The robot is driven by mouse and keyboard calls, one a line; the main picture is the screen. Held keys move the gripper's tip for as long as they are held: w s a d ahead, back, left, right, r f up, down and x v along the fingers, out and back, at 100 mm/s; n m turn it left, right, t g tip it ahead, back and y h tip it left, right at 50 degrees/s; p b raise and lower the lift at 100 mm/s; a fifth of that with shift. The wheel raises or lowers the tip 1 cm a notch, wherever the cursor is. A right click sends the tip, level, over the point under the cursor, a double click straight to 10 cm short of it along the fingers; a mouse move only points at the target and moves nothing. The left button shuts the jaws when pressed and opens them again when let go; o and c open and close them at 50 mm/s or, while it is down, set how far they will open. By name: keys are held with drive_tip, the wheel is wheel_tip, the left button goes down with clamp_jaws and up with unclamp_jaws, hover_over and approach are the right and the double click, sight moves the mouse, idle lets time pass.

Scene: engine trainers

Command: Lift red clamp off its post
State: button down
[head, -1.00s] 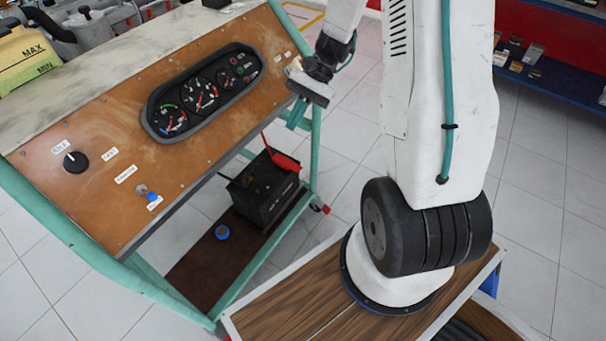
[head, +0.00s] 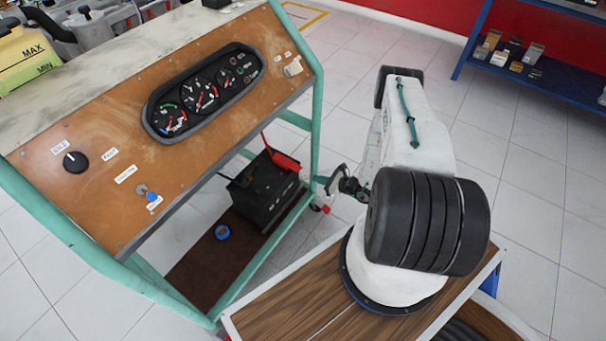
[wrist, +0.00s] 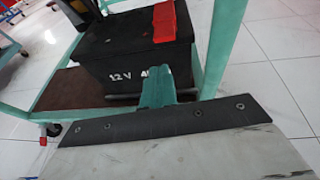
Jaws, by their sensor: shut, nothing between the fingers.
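The red clamp (head: 284,161) sits on top of the black battery (head: 262,197), at its far right corner. In the wrist view the red clamp (wrist: 164,22) lies over the battery's top edge, and the post under it is hidden. The battery (wrist: 130,58) shows its "12 V" side there. My gripper (wrist: 157,72) has teal fingers, shut and empty, in front of the battery and below the clamp in the picture. In the head view my gripper (head: 321,182) is right of the battery, by the stand's leg, and its fingers are hard to make out.
The battery stands on the brown lower shelf (head: 190,268) of the teal-framed stand (head: 317,120). A stand leg (wrist: 222,45) rises just right of the battery in the wrist view. A blue round item (head: 222,232) lies on the shelf. The sloping gauge panel (head: 110,215) overhangs the shelf.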

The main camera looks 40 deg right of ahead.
sight(287, 164)
drive_tip(key=f, duration=0.1)
drive_tip(key=s+f, duration=0.1)
drive_tip(key=f+m+h, duration=0.1)
drive_tip(key=shift+s+d, duration=0.2)
drive_tip(key=shift+d, duration=0.15)
drive_tip(key=x, duration=1)
drive_tip(key=shift+r, duration=0.1)
wheel_tip(287, 164, up, 2)
drive_tip(key=shift+w+d+r, duration=0.1)
drive_tip(key=shift+r, duration=0.9)
drive_tip(key=shift+r, duration=0.1)
